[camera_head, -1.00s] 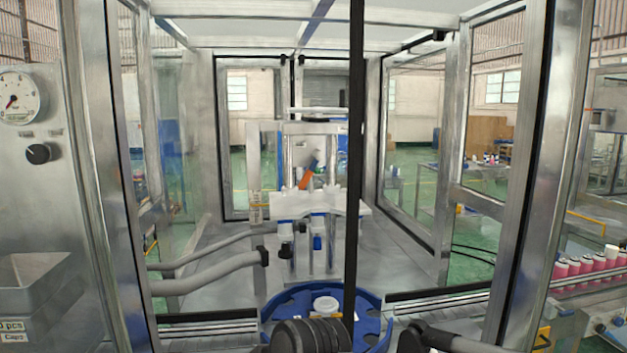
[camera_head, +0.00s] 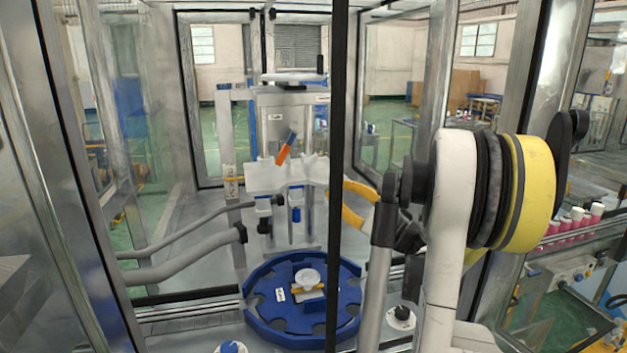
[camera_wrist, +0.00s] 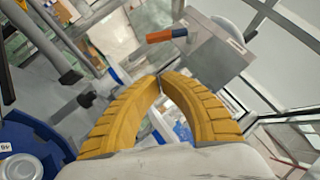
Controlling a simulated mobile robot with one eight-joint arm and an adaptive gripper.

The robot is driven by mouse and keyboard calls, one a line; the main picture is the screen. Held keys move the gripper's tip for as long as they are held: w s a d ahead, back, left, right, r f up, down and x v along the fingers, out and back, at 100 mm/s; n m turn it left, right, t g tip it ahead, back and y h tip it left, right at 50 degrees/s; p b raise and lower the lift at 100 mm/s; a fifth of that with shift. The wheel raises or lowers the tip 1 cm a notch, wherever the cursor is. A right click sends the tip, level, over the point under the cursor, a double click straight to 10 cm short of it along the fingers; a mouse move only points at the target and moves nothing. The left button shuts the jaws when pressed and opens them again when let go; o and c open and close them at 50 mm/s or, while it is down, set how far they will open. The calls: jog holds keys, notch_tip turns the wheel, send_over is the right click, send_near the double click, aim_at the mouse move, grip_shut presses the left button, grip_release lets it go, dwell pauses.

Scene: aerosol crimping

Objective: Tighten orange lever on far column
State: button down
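The orange lever (camera_head: 285,153) with a blue end stands tilted on the front of the far column's head (camera_head: 285,98), above a white bracket, in the head view. In the wrist view the orange lever (camera_wrist: 160,36) lies beyond and above my fingertips, apart from them. My gripper (camera_wrist: 160,77) has two curved yellow ribbed fingers whose tips meet, with nothing seen held between them. In the head view my gripper (camera_head: 347,192) is right of the white bracket, partly hidden by the dark frame post and my own arm.
A blue round turntable (camera_head: 262,325) with a white round part sits in front below the column. Grey hoses (camera_head: 190,264) run in from the left. A dark vertical post (camera_head: 338,90) and glass door frames bound the opening. Pink bottles (camera_head: 575,222) stand at right.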

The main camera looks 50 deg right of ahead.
aim_at(287, 143)
jog(key=w+a+r+b, duration=0.1)
jog(key=w+a+r, duration=0.3)
jog(key=w, duration=0.5)
jog(key=shift+w+a+r, duration=0.2)
jog(key=shift+w+r, duration=0.15)
jog(key=shift+r, duration=0.15)
jog(key=shift+a, duration=0.1)
jog(key=shift+w+a+m+t+b, duration=0.1)
jog(key=shift+a+m+t+b, duration=0.15)
jog(key=shift+m, duration=0.25)
